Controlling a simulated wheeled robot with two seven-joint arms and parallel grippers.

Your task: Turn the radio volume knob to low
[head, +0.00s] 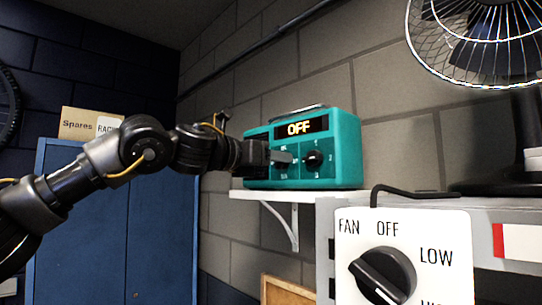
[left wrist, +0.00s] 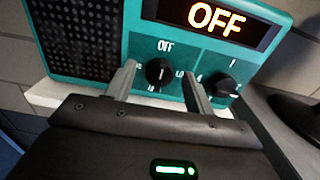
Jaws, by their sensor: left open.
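The teal radio (head: 345,150) stands on a white wall shelf, and its display (head: 301,127) reads OFF. In the left wrist view its left knob (left wrist: 160,71) is black and round, with OFF printed above it and small marks around it. Its pointer seems to face up. My left gripper (head: 284,158) is open at the radio's front. In the left wrist view its fingers stand on either side of this knob, with gaps showing, so it is not gripped. In the head view the gripper hides most of this knob. My right gripper is in neither view.
A second black radio knob (left wrist: 223,84) sits just right of the right finger. The white shelf (head: 300,197) runs under the radio. At front right is a fan panel (head: 450,230) with a large knob (head: 385,276); a fan (head: 490,45) stands behind it.

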